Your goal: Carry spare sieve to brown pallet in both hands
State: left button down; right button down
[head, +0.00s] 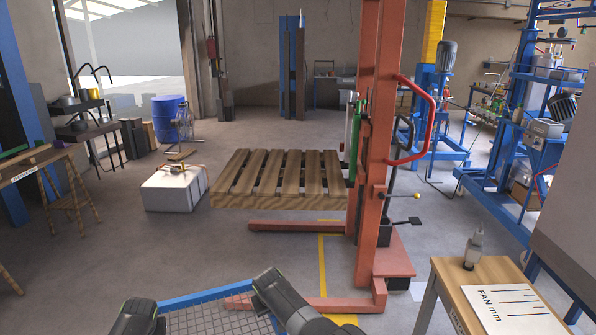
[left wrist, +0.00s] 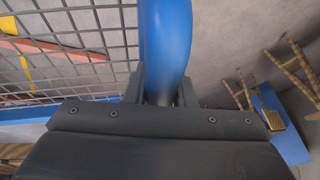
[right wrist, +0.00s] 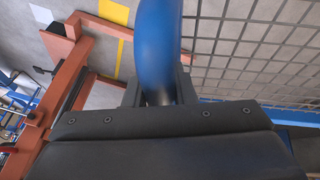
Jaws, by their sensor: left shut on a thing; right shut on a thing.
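The spare sieve (head: 190,299), a blue-rimmed frame with grey wire mesh, is at the bottom of the head view, low in front of me; its near part is out of frame. My left gripper (left wrist: 161,88) is shut on the blue rim (left wrist: 166,40) at one side. My right gripper (right wrist: 158,88) is shut on the blue rim (right wrist: 158,40) at the opposite side. The brown pallet (head: 280,201) is ahead, beyond the sieve and apart from it, raised above the floor beside the red stacker's mast. Its visible top is bare.
The red stacker (head: 371,150) stands right of the pallet, its base legs (head: 300,225) low on the floor. A wooden table (head: 447,278) with a bottle is at right front. A white box (head: 173,190) stands left of the pallet. Floor (head: 130,250) at left is clear.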

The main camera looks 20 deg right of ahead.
aim_at(282, 171)
jog(key=i+z, duration=0.5)
jog(key=i, duration=0.85)
jog(key=i+u, duration=0.25)
jog(key=i, duration=0.15)
